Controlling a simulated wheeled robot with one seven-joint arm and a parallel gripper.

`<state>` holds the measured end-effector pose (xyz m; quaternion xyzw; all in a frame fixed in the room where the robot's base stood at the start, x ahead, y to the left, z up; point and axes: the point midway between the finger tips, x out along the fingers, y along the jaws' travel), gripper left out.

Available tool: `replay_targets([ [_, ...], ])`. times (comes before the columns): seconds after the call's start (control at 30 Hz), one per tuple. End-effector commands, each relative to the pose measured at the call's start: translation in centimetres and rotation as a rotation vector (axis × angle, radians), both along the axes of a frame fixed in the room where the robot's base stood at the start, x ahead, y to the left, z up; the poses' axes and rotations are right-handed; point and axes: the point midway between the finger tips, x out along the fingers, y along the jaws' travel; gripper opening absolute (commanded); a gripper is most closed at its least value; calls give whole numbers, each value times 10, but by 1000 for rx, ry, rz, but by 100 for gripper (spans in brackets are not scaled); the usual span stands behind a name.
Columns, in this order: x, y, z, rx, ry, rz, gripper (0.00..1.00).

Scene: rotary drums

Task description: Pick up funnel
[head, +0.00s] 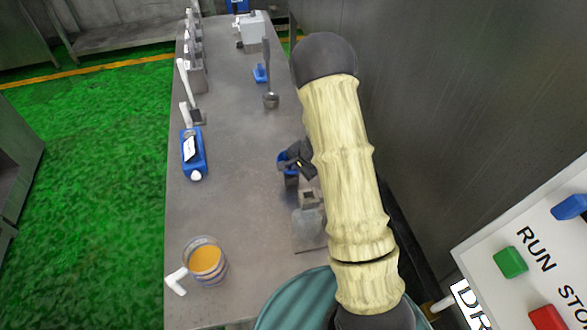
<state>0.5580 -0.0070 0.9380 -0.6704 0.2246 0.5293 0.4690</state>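My arm in its cream sleeve reaches from the bottom right up over the right side of the grey table. My gripper (297,164) is dark and sits partly behind the arm, near the table's right edge. A small blue-rimmed thing (283,161), which may be the funnel, shows at the gripper's fingers. The fingers overlap it, so I cannot tell whether they hold it or are only beside it. Whether the gripper is open or shut is also unclear.
The grey table (235,190) has free room in its middle. A jug of orange liquid (206,262) stands at the front left. A clear vessel (308,222) is beside my arm. A button panel (520,230) is at right.

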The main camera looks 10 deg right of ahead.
Motion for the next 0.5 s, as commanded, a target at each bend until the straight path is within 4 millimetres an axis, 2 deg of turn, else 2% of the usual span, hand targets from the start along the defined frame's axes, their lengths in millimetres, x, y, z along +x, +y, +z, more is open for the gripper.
replay_targets([
  [0.23, 1, 0, 22, 1, -4, 3, 0],
  [0.5, 1, 0, 68, 0, -5, 3, 0],
])
